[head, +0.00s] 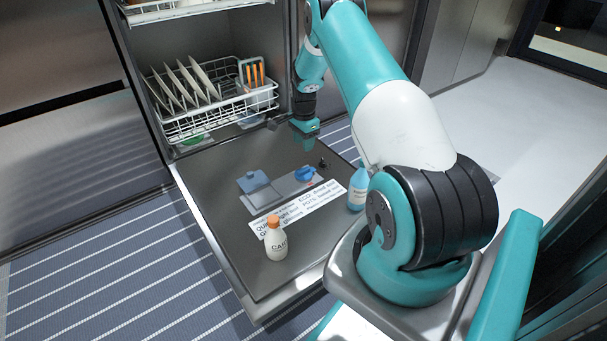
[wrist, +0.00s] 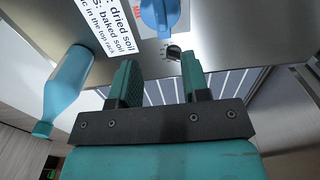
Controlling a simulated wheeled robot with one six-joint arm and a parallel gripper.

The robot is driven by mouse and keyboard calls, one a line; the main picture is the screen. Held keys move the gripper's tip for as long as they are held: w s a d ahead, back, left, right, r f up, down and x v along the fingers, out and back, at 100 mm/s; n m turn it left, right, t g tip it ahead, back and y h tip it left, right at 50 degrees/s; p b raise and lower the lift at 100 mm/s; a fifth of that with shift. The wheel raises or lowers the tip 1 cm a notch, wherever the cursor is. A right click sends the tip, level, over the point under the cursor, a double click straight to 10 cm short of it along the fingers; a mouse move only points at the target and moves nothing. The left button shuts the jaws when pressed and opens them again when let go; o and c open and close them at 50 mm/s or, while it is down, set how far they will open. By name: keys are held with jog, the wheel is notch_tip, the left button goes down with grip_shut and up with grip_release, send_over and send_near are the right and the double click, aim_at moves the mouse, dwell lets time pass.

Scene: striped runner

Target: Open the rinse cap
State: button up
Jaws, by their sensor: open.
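The blue round rinse cap (head: 305,174) sits on the grey dispenser panel of the lowered dishwasher door (head: 215,190). In the wrist view the cap (wrist: 160,14) shows at the top edge, partly cut off, beyond my fingertips. Its ridged grip is visible, and it looks seated in the panel. My gripper (head: 304,128) hangs over the far part of the door, apart from the cap. In the wrist view my gripper (wrist: 160,78) has its two teal fingers spread with nothing held between them.
A blue square lid (head: 254,181) lies left of the cap. A small black dial (wrist: 173,52) is near it. A white orange-capped bottle (head: 275,240) and a blue bottle (head: 358,188) stand on the door. Above is a plate rack (head: 220,108). A label (head: 300,207) lies in front.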

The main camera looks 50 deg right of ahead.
aim_at(303, 169)
notch_tip(303, 169, down, 12)
jog(key=b, duration=0.5)
jog(key=shift+r, duration=0.15)
grip_shut()
